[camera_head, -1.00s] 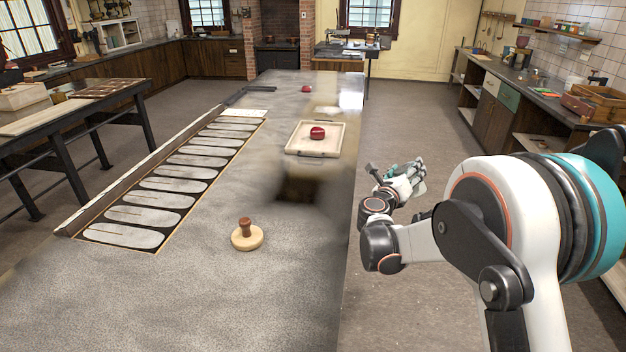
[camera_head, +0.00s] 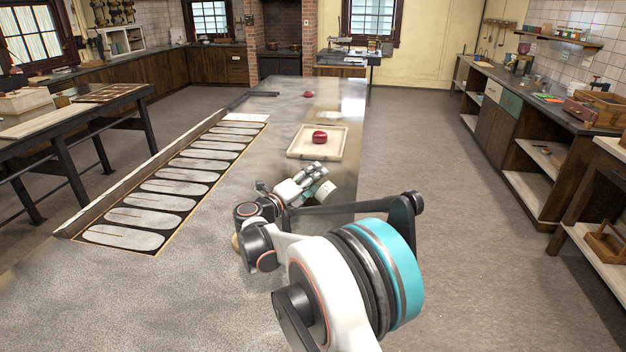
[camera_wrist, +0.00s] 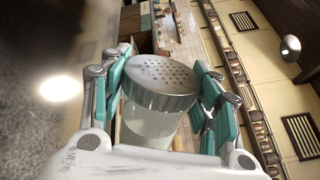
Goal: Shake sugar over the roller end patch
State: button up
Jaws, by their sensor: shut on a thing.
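My gripper (camera_wrist: 170,105) is shut on a clear shaker (camera_wrist: 152,122) with a perforated metal lid (camera_wrist: 163,76); pale contents show through its wall. In the head view my gripper (camera_head: 318,186) is over the right part of the long grey table (camera_head: 110,290), in front of the tray. The shaker's tilt is hard to tell. A strip of pale long ovals (camera_head: 165,201) in a dark frame runs along the table's left side, with a plain pale piece (camera_head: 247,117) at its far end. I cannot tell which area is the roller end patch.
A pale tray (camera_head: 299,151) holds a red lump (camera_head: 319,137). Another red lump (camera_head: 308,94) lies farther back. A wooden stamp (camera_head: 236,243) is mostly hidden behind my arm. A raised rail (camera_head: 145,176) borders the strip. The near left table top is clear.

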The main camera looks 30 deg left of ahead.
notch_tip(320, 180, down, 2)
jog(key=n, duration=0.7)
jog(key=shift+d+f, duration=0.1)
jog(key=shift+f, duration=0.05)
jog(key=shift+s+a+b, duration=0.15)
jog(key=shift+s+a, duration=0.3)
jog(key=shift+a, duration=1)
jog(key=shift+s+a+b, duration=0.2)
jog(key=shift+s+a, duration=0.3)
jog(key=shift+a, duration=0.95)
jog(key=shift+s+a+b, duration=0.15)
jog(key=shift+s+a, duration=0.3)
jog(key=shift+a, duration=1)
jog(key=shift+s+d+b, duration=0.3)
jog(key=shift+s+d, duration=0.75)
jog(key=shift+s, duration=2.2)
jog(key=shift+s+d+b, duration=0.25)
jog(key=shift+s+d, duration=0.75)
jog(key=shift+s, duration=2.2)
jog(key=shift+s+d+b, duration=0.3)
jog(key=shift+s+d, duration=0.75)
jog(key=shift+s, duration=2.2)
